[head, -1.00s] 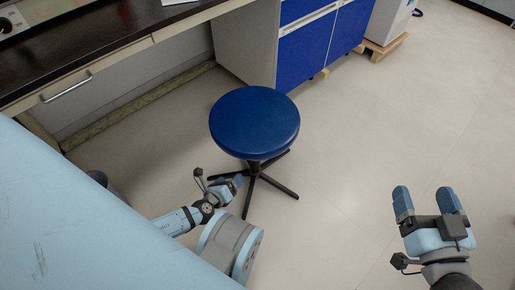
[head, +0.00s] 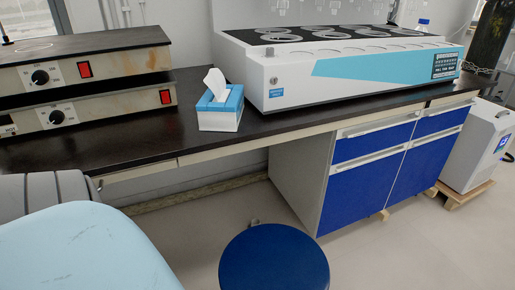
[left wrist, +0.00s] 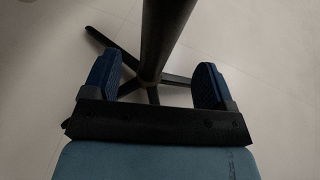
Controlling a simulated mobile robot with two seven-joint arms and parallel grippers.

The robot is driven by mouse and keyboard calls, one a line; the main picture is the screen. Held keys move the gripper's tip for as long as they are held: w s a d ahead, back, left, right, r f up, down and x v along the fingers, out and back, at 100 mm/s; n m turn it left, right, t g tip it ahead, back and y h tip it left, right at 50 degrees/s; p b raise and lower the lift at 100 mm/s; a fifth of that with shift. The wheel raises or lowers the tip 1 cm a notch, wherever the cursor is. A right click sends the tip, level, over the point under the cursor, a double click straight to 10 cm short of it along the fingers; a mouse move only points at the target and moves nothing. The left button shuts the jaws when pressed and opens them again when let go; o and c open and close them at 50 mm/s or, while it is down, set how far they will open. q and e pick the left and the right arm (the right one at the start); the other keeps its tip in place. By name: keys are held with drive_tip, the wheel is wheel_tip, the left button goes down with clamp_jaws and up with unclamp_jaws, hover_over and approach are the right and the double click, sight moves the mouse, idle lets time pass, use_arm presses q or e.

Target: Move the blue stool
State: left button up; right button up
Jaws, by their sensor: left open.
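The blue stool has a round blue seat (head: 274,262), seen at the bottom of the head view, cut off by the lower edge. In the left wrist view its dark central post (left wrist: 160,38) comes down between the two fingers of my left gripper (left wrist: 158,88), with the dark legs spreading below on the floor. The left gripper is open, its blue fingertips on either side of the post, with gaps between them and it. My left gripper is not visible in the head view. My right gripper is out of view.
A dark bench (head: 290,125) runs across behind the stool, with blue-fronted cabinets (head: 362,191) beneath on the right. A tissue box (head: 220,108), a multi distiller (head: 345,68) and heating units (head: 85,82) stand on it. Floor right of the stool looks clear.

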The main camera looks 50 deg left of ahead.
use_arm(q)
drive_tip(key=b+x, duration=0.3)
drive_tip(key=x, duration=0.4)
drive_tip(key=shift+w, duration=0.3)
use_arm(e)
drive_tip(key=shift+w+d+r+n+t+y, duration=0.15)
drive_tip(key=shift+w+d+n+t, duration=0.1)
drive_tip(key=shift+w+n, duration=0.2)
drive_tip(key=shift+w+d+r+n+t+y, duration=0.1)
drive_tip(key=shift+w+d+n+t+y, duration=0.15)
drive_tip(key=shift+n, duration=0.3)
use_arm(q)
drive_tip(key=shift+f, duration=0.1)
clamp_jaws()
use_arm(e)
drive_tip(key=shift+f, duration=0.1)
